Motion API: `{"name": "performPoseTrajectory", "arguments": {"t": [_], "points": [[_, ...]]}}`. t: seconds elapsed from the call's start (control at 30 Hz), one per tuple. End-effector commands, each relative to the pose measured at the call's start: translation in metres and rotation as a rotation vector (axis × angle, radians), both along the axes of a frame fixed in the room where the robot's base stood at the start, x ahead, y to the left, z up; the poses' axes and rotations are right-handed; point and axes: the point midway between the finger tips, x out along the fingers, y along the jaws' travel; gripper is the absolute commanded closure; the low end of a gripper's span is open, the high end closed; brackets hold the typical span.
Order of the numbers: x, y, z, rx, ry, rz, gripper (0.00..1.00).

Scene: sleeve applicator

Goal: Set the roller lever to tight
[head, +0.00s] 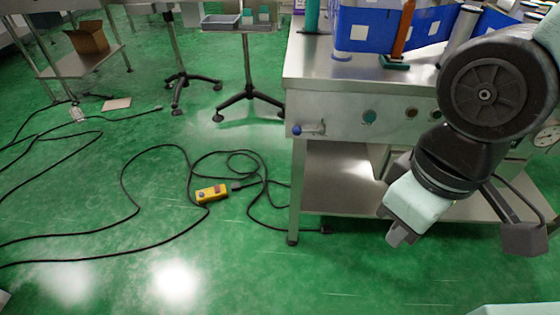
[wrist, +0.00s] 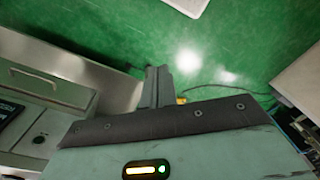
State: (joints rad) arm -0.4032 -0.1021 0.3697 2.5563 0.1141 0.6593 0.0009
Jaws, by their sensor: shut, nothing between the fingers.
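The steel sleeve applicator bench (head: 330,70) stands at right of centre in the head view. A small lever with a blue knob (head: 297,130) sticks out at the left end of its front panel, lying about level; its markings are too small to read. I take it for the roller lever. My gripper (head: 398,236) is shut and empty, pointing down in front of the bench's lower shelf, to the right of and below the lever, well apart from it. In the wrist view the shut fingers (wrist: 158,86) show over the green floor; the lever cannot be made out there.
Blue crates (head: 365,28) stand on the bench top. A yellow control box (head: 211,193) and black cables lie on the floor at left.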

Motion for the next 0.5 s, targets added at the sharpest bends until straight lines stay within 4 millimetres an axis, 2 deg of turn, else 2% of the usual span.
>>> {"name": "performPoseTrajectory", "arguments": {"t": [0.5], "points": [[0.015, -0.005, -0.025, -0.212, 0.081, 0.204, 1.0]]}}
